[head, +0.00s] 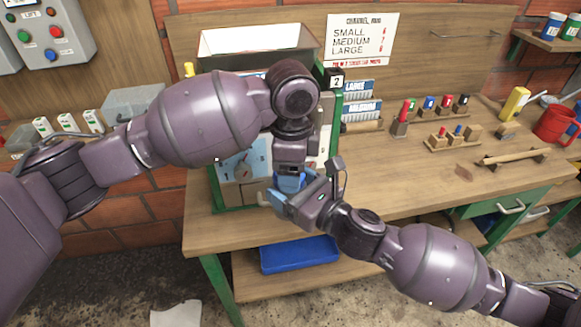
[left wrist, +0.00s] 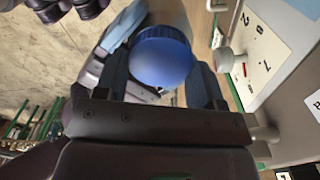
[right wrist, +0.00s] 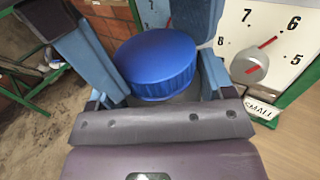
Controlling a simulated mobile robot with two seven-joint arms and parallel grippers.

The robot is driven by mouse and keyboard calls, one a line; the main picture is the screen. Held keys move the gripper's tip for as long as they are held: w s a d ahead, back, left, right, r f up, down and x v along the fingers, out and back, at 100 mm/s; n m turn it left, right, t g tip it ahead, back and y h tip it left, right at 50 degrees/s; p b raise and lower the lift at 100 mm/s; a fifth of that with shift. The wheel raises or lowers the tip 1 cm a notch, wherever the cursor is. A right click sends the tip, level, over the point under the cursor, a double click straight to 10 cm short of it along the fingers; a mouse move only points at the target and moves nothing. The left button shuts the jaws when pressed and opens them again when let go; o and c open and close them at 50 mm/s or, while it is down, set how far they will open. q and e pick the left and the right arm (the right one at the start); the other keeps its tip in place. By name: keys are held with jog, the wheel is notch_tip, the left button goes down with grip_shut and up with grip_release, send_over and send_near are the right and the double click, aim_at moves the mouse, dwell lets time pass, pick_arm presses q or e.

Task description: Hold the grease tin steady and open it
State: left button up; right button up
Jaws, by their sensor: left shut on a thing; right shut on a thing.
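The grease tin shows mainly as its round blue lid (right wrist: 158,62), ribbed around the side. The lid also shows in the left wrist view (left wrist: 163,62); a small strip of grey body lies below it in the right wrist view. My left gripper (head: 291,172) comes down from above, shut on the lid. My right gripper (head: 284,203) comes in from the lower right, shut on the tin below the lid. In the head view the two grippers hide most of the tin. The lid looks seated on the body; any gap is hidden.
The wooden bench (head: 400,190) holds stamps, a yellow bottle (head: 515,103) and a red mug (head: 556,125) at right. A blue tray (head: 300,254) lies on the lower shelf.

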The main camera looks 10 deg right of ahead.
pick_arm(q)
jog(key=shift+w+r, duration=0.1)
jog(key=shift+w, duration=0.1)
jog(key=o, duration=1)
jog(key=shift+s, duration=0.15)
jog(key=shift+s+d, duration=0.1)
jog(key=shift+s, duration=0.05)
